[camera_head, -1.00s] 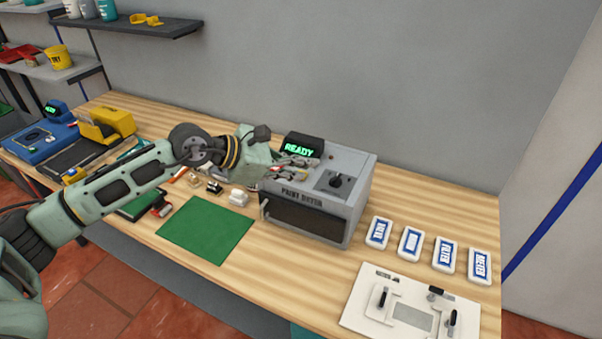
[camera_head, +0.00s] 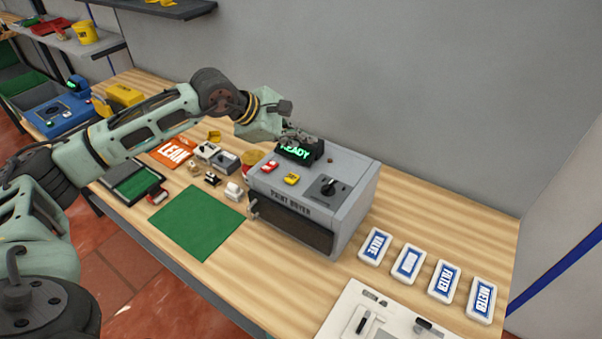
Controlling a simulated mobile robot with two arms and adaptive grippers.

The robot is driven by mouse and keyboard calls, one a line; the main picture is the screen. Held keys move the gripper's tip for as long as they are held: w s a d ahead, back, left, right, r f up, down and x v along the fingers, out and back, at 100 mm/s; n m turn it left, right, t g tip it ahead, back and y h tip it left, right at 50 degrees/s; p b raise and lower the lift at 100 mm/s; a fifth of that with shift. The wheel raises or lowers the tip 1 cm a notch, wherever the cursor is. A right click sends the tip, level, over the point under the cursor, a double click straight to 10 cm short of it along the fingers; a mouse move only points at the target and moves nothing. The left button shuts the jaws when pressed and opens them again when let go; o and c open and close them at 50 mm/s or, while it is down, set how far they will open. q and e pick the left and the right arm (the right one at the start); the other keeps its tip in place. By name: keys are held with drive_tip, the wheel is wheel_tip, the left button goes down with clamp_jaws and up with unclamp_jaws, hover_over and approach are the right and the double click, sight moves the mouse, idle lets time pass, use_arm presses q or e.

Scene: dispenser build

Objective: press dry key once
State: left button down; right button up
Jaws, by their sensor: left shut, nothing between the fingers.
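The grey paint dryer (camera_head: 345,200) stands on the wooden bench, its dark front window facing me. On its top are a red key (camera_head: 269,167), a yellow key (camera_head: 291,180) and a black knob (camera_head: 328,187). The key labels are too small to read, so I cannot tell which is the dry key. The dryer's black display (camera_head: 309,150) shows green READY, its first letter partly hidden. My left gripper (camera_head: 301,138) is shut and empty, above and behind the keys at the display's upper left. It looks apart from both keys. My right gripper is not in view.
A green mat (camera_head: 198,222) lies left of the dryer. Several labelled white-and-blue blocks (camera_head: 409,262) lie to the right, with a white fixture plate (camera_head: 350,325) in front. Small parts and an orange LEAK card (camera_head: 171,152) lie at the left. Bare bench is free behind the blocks.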

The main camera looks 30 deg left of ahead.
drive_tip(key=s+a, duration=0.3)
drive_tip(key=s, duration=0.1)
use_arm(q)
drive_tip(key=b, duration=0.5)
hover_over(292, 179)
drive_tip(key=d, duration=0.1)
drive_tip(key=f, duration=0.7)
drive_tip(key=shift+d+f, duration=0.2)
drive_tip(key=shift+f, duration=0.2)
drive_tip(key=shift+w+f+b, duration=0.1)
drive_tip(key=shift+f+b, duration=0.25)
drive_tip(key=shift+f, duration=0.15)
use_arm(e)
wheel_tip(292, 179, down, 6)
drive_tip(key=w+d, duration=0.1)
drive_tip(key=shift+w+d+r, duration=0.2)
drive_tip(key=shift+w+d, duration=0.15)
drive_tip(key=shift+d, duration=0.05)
use_arm(q)
drive_tip(key=shift+r, duration=0.1)
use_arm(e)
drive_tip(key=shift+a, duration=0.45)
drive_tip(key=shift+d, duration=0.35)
use_arm(q)
drive_tip(key=shift+f+b, duration=0.45)
drive_tip(key=shift+b, duration=0.2)
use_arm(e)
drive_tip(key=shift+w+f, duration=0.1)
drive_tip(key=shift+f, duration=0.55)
